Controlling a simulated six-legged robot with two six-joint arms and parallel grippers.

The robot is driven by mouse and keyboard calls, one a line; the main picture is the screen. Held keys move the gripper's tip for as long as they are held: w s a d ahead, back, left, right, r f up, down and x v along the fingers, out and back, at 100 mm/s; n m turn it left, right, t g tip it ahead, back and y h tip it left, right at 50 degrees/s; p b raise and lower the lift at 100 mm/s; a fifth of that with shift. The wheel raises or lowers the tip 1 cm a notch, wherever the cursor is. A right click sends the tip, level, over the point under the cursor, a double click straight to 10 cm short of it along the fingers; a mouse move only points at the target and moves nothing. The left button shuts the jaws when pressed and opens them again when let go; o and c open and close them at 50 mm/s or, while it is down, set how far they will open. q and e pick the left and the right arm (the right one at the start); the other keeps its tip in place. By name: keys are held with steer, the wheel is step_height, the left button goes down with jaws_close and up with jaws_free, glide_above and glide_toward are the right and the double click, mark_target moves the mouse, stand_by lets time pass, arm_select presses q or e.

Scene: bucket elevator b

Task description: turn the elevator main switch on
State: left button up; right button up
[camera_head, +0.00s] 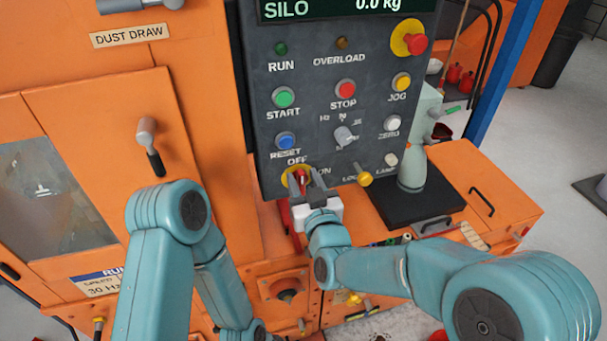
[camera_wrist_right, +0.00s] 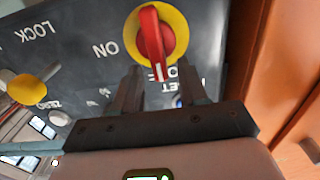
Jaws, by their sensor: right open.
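The main switch is a red handle on a yellow disc at the lower left of the dark control panel, partly hidden behind my right gripper (camera_head: 304,182) in the head view. In the right wrist view, which is turned nearly upside down, the red handle (camera_wrist_right: 152,40) shows clearly. Its white-marked end points toward the OFF label, and the ON label (camera_wrist_right: 105,48) is to one side. My right gripper (camera_wrist_right: 160,76) is open, its fingers either side of the handle's marked end; contact cannot be told. My left gripper is out of view.
The control panel (camera_head: 265,110) carries several buttons, an emergency stop (camera_head: 416,44), a selector knob (camera_head: 345,136) and a yellow lock knob (camera_head: 364,179). A pale green device (camera_head: 412,165) on a black base stands right of the panel. Orange cabinet doors are at left.

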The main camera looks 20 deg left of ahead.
steer(key=shift+w+a, duration=0.2)
steer(key=shift+a, duration=0.05)
jaws_close()
steer(key=shift+f, duration=0.15)
